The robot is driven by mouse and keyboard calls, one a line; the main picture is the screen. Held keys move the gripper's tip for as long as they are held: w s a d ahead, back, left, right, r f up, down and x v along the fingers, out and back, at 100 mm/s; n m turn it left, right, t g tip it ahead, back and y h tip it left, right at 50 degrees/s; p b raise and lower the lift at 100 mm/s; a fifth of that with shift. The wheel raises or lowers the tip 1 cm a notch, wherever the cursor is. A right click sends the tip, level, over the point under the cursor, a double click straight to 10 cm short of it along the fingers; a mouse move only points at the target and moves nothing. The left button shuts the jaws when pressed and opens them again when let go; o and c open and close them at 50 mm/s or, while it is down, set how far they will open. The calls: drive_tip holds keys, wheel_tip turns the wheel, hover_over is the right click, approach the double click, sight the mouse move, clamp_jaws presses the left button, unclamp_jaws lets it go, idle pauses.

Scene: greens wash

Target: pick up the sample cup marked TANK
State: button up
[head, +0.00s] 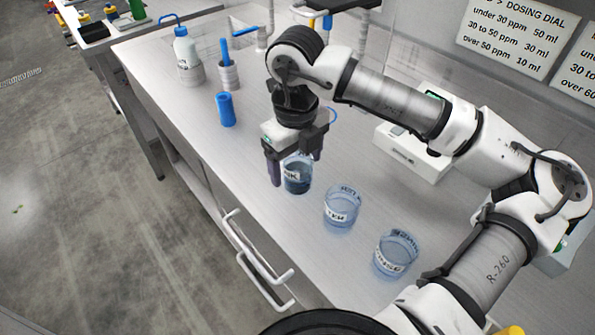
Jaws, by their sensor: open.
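The gripper body hides part of the cup's top. I cannot tell whether the fingers touch it. Two similar clear cups stand in a row towards the front right: one with a label ending in "TER" (341,207) and one whose label is hard to read (395,253).
A blue cylinder (226,110) stands left of my gripper. Behind it are a holder with a blue-handled tool (228,74) and a white bottle (187,56). A white device (412,150) sits behind my arm. Drawer handles (258,245) stick out from the counter's front.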

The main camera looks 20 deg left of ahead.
drive_tip(key=shift+w+f+p, duration=0.15)
drive_tip(key=shift+f+p, duration=0.25)
drive_tip(key=shift+f, duration=1.4)
drive_tip(key=c, duration=1.1)
drive_tip(key=shift+d+r, duration=0.1)
drive_tip(key=shift+r, duration=0.15)
